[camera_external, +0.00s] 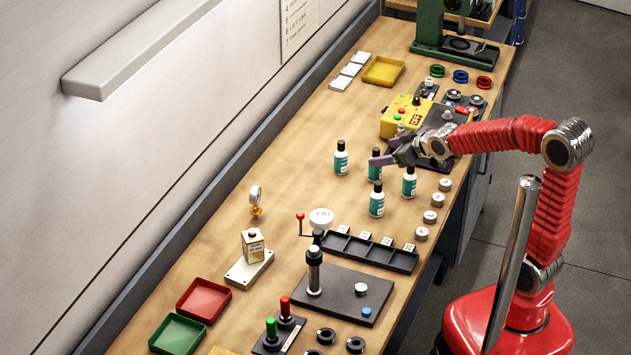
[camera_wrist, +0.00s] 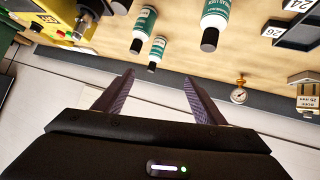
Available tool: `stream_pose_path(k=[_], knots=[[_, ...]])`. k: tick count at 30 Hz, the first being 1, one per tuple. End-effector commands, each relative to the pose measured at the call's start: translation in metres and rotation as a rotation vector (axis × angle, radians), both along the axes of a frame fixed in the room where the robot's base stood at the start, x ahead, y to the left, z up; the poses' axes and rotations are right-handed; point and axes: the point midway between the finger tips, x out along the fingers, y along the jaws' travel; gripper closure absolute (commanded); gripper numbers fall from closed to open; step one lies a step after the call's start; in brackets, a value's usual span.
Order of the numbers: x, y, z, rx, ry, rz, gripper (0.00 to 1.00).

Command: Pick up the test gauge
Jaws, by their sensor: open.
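The test gauge (camera_external: 256,195) stands on the bench near its wall-side edge, a small round white dial on a brass fitting. It also shows in the wrist view (camera_wrist: 239,94), right of my gripper's fingers and apart from them. My gripper (camera_external: 384,161) is over the bench among the teal-and-white bottles, well up the bench from the gauge. In the wrist view my gripper (camera_wrist: 158,88) has its two purple fingers spread, with nothing between them.
Several bottles (camera_external: 377,203) stand near my gripper. A yellow control box (camera_external: 400,127) is just beyond it. A block on a metal plate (camera_external: 240,272) and a red tray (camera_external: 204,300) lie nearer the camera than the gauge. Bare wood surrounds the gauge.

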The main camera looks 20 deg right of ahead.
Motion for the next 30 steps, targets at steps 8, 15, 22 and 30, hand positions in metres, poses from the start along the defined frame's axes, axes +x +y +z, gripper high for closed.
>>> stream_pose_path(k=[8,15,22,30], knots=[[0.031,0.093,-0.02,0.02,-0.127,0.167,0.36],[0.038,0.176,-0.041,0.056,-0.24,0.308,0.36],[0.027,0.253,-0.066,0.104,-0.34,0.44,0.36],[0.013,0.297,-0.08,0.145,-0.405,0.516,0.36]])
